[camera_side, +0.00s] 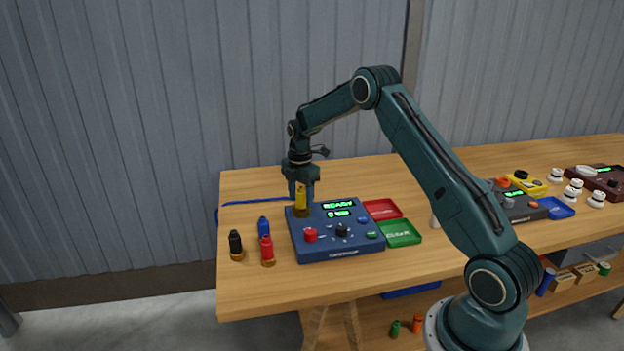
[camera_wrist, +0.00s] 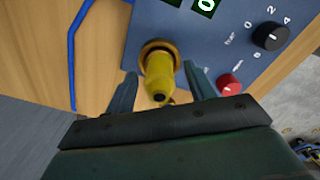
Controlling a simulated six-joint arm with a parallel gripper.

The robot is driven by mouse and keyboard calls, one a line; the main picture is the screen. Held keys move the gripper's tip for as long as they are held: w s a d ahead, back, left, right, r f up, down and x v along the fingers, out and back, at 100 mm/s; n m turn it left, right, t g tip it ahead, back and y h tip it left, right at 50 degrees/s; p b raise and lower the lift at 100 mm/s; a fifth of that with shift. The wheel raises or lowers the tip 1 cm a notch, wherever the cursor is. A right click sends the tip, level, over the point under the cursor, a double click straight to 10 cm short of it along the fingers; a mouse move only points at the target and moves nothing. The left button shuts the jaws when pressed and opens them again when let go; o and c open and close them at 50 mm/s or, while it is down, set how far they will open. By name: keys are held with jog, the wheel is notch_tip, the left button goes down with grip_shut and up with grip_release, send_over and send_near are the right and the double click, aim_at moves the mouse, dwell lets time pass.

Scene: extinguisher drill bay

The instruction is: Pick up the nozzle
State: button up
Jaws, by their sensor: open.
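A yellow nozzle (camera_side: 301,200) with a brass collar stands upright on the back left corner of the blue console (camera_side: 345,247). In the wrist view the yellow nozzle (camera_wrist: 160,72) shows between the two fingers of my gripper (camera_wrist: 160,78), with its brass collar seated at the console. My gripper (camera_side: 301,188) points down over the nozzle and is open. Its fingers stand on either side of the nozzle, with visible gaps. The upper part of the nozzle is partly hidden by my gripper in the side view.
Black (camera_side: 235,244), blue (camera_side: 263,228) and red (camera_side: 267,250) nozzles stand left of the console. A red tray (camera_side: 382,209) and a green tray (camera_side: 400,233) lie to its right. A blue cord (camera_side: 255,201) runs behind on the left. More consoles stand at the right.

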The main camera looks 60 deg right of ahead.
jog(key=shift+c, duration=0.2)
jog(key=c, duration=1.1)
jog(key=shift+r, duration=0.15)
notch_tip(320, 180, up, 20)
jog(key=shift+f, duration=0.1)
dwell(0.5)
